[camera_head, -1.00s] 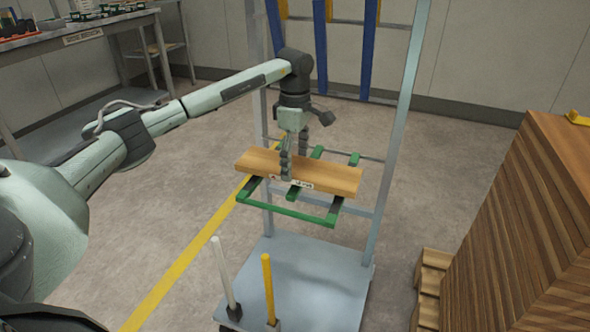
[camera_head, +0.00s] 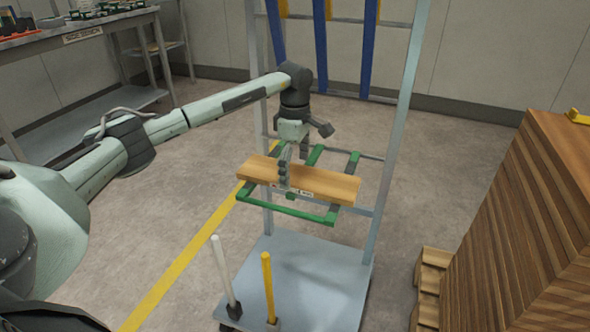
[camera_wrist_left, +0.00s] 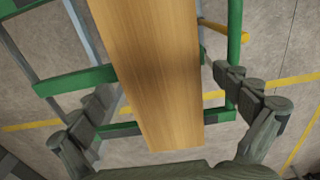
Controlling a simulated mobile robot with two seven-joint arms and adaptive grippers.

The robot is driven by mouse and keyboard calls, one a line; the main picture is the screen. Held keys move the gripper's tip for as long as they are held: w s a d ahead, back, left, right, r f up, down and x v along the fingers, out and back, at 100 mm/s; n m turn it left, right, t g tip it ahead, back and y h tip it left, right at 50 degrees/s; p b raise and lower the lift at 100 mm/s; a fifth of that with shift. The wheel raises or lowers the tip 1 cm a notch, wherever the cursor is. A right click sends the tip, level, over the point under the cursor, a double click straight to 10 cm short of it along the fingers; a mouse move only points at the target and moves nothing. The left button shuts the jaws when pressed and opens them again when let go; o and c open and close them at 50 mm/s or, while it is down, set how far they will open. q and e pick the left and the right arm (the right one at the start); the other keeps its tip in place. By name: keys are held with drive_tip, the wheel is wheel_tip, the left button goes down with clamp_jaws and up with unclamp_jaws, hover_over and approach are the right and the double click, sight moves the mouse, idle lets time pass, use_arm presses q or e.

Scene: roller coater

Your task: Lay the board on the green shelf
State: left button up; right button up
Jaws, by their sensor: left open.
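The wooden board (camera_head: 325,187) lies across the bars of the green shelf (camera_head: 283,209) on the wheeled rack and looks to rest on them. Its left end reaches the shelf's left bar. A small white label shows on its front edge. My left gripper (camera_head: 293,173) points down over the board, with one finger in front of it and the other partly hidden behind. In the left wrist view the open fingers (camera_wrist_left: 163,85) stand on either side of the board (camera_wrist_left: 155,60), with gaps. Green shelf bars (camera_wrist_left: 75,80) show beneath it. My right gripper is not in view.
The rack's upright (camera_head: 396,140) and blue bars (camera_head: 320,45) rise behind the shelf. A white post (camera_head: 223,270) and a yellow post (camera_head: 268,285) stand at the rack base. A tall stack of boards (camera_head: 530,230) is at right, a workbench (camera_head: 75,40) at upper left.

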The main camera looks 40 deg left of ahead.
sight(295, 175)
use_arm(q)
wheel_tip(295, 175, up, 12)
drive_tip(key=shift+r, duration=0.2)
